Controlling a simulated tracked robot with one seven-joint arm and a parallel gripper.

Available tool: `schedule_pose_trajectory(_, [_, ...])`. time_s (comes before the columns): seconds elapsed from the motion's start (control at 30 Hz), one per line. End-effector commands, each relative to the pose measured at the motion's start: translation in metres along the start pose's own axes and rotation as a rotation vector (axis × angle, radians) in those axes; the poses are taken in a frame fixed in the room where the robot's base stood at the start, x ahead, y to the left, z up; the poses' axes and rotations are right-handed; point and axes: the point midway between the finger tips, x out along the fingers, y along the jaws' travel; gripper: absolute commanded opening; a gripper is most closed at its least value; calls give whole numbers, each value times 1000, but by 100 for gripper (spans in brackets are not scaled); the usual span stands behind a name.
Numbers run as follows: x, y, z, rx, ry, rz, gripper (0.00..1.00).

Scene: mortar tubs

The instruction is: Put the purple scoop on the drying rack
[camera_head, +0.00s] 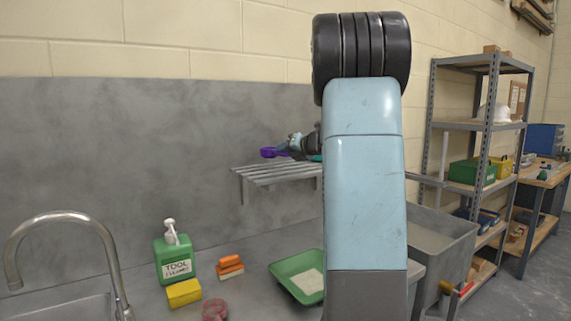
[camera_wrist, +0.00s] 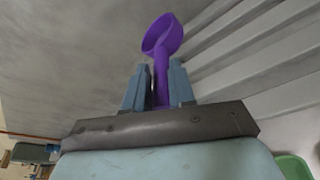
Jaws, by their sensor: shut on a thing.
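The purple scoop (camera_wrist: 162,40) is in my gripper (camera_wrist: 158,82) in the wrist view, its handle between the two fingers and its bowl pointing away from them. In the head view the scoop (camera_head: 269,153) shows small at the left end of my gripper (camera_head: 288,146). The drying rack (camera_head: 270,175) is a grey slatted shelf on the back wall. The scoop appears at the height of the rack's back edge or just above it; I cannot tell whether it touches. The slats (camera_wrist: 250,60) lie right of the scoop in the wrist view. My arm hides the rack's right end.
Below the rack are a green tray (camera_head: 288,272), a green soap bottle (camera_head: 174,258), a yellow sponge (camera_head: 184,293), an orange brush (camera_head: 230,266) and a reddish round item (camera_head: 215,309). A sink tap (camera_head: 60,220) stands left. Metal shelving (camera_head: 485,130) and a grey tub (camera_head: 440,245) are right.

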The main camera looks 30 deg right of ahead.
Motion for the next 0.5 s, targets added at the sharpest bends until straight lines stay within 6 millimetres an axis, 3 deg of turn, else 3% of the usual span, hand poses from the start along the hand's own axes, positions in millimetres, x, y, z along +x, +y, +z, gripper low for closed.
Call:
schedule_pose_trajectory(0.23, [15, -11, -7, 1, 1, 0, 0])
schedule_pose_trajectory(0.5, [23, -28, -30, 0, 0, 0, 0])
